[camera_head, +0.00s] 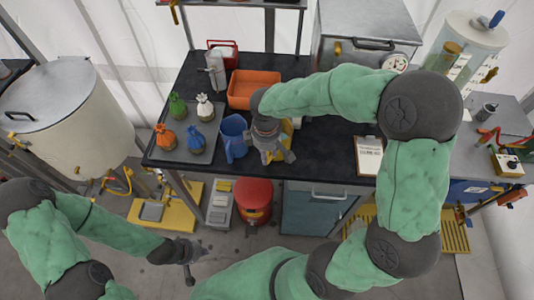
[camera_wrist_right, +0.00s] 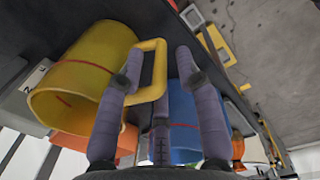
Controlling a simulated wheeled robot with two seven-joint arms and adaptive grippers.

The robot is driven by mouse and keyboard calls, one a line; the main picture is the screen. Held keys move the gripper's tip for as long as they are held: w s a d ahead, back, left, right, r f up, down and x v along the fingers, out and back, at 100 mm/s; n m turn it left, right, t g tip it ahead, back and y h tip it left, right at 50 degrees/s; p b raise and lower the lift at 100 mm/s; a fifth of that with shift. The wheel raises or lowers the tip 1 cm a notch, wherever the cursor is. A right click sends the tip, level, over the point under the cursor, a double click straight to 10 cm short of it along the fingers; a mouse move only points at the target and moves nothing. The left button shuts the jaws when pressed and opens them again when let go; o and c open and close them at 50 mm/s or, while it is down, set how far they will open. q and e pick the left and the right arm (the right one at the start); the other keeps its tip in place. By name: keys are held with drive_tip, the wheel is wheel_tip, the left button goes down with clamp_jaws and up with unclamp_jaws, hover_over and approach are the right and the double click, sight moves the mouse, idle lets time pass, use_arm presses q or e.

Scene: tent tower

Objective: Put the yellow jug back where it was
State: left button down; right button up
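The yellow jug (camera_head: 287,127) stands on the black worktop, mostly hidden behind my right gripper in the head view. In the right wrist view the yellow jug (camera_wrist_right: 72,108) shows its open mouth, a red line and a square handle (camera_wrist_right: 158,68). My right gripper (camera_head: 276,152) is at the jug's handle. Its fingers (camera_wrist_right: 158,75) are apart, with the handle between them; a gap shows on the right side of the handle. My left gripper (camera_head: 192,265) is low at the front left, away from the worktop, with its fingers spread and empty.
A blue jug (camera_head: 234,127) stands just left of my right gripper. An orange bin (camera_head: 254,82) is behind. A tray (camera_head: 205,152) with several colourful bags is at the left. A clipboard (camera_head: 369,156) lies to the right, with bare worktop (camera_head: 325,150) between.

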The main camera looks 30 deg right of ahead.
drive_tip(key=r+p, duration=0.1)
drive_tip(key=r, duration=0.4)
drive_tip(key=r+p, duration=0.1)
drive_tip(key=r, duration=0.4)
drive_tip(key=shift+s+a+r, duration=0.15)
drive_tip(key=shift+s+r, duration=0.05)
